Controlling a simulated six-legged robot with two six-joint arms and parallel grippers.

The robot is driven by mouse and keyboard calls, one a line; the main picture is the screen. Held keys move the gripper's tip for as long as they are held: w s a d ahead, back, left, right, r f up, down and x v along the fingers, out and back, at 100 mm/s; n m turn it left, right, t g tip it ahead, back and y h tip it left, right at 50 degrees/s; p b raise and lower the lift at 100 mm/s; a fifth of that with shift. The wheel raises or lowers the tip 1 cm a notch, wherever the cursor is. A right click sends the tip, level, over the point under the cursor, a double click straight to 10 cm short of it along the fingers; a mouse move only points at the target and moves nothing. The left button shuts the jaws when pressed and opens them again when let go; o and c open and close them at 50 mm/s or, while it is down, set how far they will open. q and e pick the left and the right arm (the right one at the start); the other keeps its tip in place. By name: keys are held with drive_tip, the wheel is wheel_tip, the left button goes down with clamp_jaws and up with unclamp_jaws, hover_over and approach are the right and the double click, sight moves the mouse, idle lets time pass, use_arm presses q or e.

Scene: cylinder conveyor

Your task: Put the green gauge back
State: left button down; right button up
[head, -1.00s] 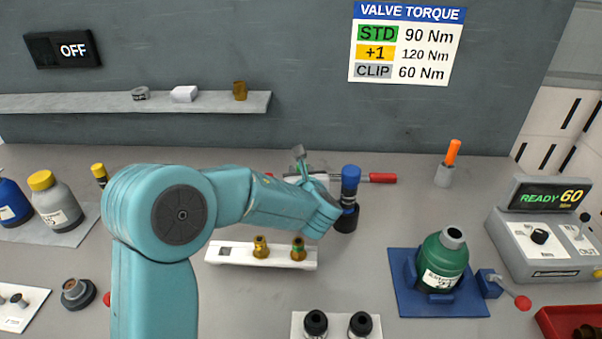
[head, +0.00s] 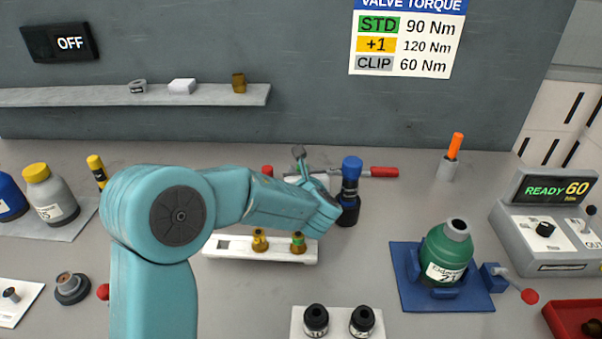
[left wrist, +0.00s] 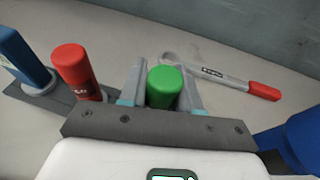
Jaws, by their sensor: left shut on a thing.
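The green gauge (left wrist: 164,87) is a green-topped cylinder in the left wrist view. My left gripper (left wrist: 163,96) is shut on it, with one grey finger on each side. A red gauge (left wrist: 77,72) stands to its left and a blue one (left wrist: 23,60) farther left, by a dark rack strip (left wrist: 38,103). I cannot tell whether the green gauge's lower end is seated, as the gripper body hides it. In the head view my left gripper (head: 300,163) is mostly hidden behind my arm's wrist. My right gripper is out of view.
A torque wrench with a red handle (head: 383,172) lies just right of the gripper. A blue-capped dark tool (head: 350,190) stands close by my wrist. A white tray (head: 222,247) with brass fittings lies in front. A green bottle (head: 447,255) sits in a blue holder.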

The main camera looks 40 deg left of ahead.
use_arm(q)
drive_tip(key=shift+f+b, duration=0.3)
drive_tip(key=c, duration=0.7)
unclamp_jaws()
drive_tip(key=shift+r, duration=0.15)
wheel_tip(320, 180, up, 6)
drive_tip(key=p, duration=0.4)
